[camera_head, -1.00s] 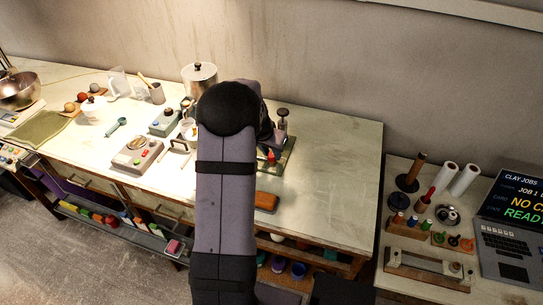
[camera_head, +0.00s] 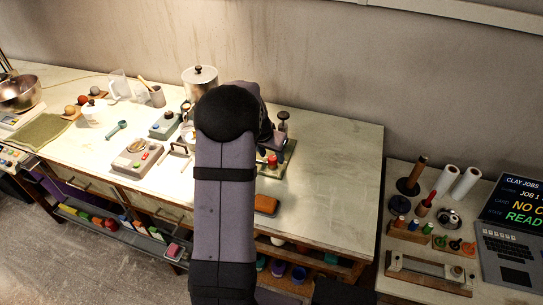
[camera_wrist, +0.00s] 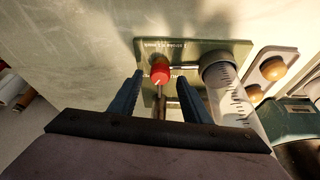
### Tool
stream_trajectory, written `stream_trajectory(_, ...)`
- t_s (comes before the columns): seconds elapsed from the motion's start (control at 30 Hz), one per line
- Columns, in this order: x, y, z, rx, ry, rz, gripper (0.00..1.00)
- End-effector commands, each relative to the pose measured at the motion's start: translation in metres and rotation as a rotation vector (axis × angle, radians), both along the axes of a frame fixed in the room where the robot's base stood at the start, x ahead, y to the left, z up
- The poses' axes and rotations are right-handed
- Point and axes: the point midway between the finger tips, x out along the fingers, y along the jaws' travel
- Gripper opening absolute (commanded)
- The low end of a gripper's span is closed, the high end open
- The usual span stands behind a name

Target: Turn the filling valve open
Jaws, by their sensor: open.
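The filling valve has a red knob (camera_wrist: 159,72) on a green base plate (camera_wrist: 190,47). In the wrist view the knob sits between the two open fingers of my gripper (camera_wrist: 160,84), close to the left finger. A metal rod shows below the knob. A clear graduated cylinder (camera_wrist: 222,78) stands just right of my right finger. In the head view the red knob (camera_head: 272,160) and plate (camera_head: 290,158) show just right of my arm, which hides part of them. I cannot tell whether my fingers touch the knob.
The bench's right part (camera_head: 340,170) is clear.

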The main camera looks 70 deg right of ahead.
Motion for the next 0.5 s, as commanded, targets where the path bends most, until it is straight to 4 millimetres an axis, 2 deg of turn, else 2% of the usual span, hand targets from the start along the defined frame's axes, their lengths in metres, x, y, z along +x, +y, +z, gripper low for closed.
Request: stream_trajectory(0.5, 0.004, 0.023, 0.053, 0.0, -0.001, 0.001, 0.44)
